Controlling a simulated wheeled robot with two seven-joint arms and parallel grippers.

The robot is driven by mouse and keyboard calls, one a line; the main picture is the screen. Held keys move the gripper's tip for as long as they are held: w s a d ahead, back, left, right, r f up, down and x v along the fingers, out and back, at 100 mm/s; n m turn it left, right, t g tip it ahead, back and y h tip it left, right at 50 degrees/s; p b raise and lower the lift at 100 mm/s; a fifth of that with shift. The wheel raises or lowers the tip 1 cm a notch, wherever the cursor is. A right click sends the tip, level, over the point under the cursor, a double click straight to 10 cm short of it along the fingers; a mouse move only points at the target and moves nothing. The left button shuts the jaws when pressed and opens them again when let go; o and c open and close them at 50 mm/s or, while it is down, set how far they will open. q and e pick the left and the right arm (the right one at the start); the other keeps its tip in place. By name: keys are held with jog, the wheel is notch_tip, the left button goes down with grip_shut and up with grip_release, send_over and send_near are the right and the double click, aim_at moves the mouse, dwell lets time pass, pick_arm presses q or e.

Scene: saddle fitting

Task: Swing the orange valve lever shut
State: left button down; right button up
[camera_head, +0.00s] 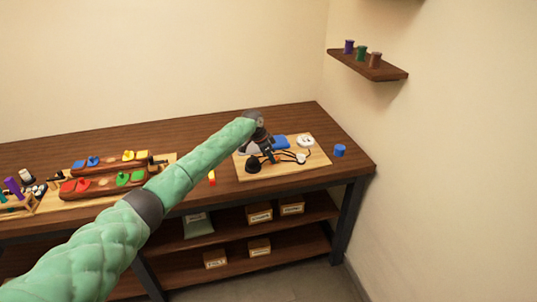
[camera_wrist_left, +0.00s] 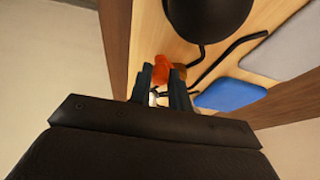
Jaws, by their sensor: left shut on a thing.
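The orange valve lever (camera_wrist_left: 161,70) shows in the left wrist view between the two dark fingertips of my left gripper (camera_wrist_left: 164,88). The gripper is shut on it. A brownish part (camera_wrist_left: 180,70) sits right beside the lever, perhaps the valve body, partly hidden by a finger. In the head view my left gripper (camera_head: 268,156) points down over the light wooden board (camera_head: 300,166) at the table's right side. The lever cannot be made out there behind the gripper. My right gripper is not in view.
A black dome (camera_head: 254,166), a blue pad (camera_head: 278,142), a white round part (camera_head: 305,141) and dark bent tubes crowd the board. A blue cup (camera_head: 339,150) stands to its right. Colored parts (camera_head: 100,175) fill the table's left. Bare table lies behind the board.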

pick_arm(q)
jog(key=d+n+p, duration=0.1)
jog(key=n+t, duration=0.1)
jog(key=n, duration=0.1)
jog(key=d+n+y+p, duration=0.1)
jog(key=n, duration=0.1)
jog(key=shift+s+d+r+t+p, duration=0.25)
jog(key=shift+s+d+t+p, duration=0.05)
jog(key=shift+d+t+p, duration=0.1)
jog(key=shift+w+d+f+n+t+y+p, duration=0.15)
jog(key=shift+d+n+y+p, duration=0.15)
jog(key=shift+n, duration=0.6)
jog(key=shift+s+d+r+n+t+y+p, duration=0.15)
jog(key=shift+d+n+y+p, duration=0.15)
jog(key=shift+n, duration=0.6)
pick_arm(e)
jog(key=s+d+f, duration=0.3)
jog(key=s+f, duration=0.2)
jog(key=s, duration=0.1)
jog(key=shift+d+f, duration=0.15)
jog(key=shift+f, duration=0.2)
pick_arm(q)
jog(key=shift+w+f, duration=0.1)
jog(key=c, duration=1.3)
grip_release()
jog(key=shift+f, duration=0.1)
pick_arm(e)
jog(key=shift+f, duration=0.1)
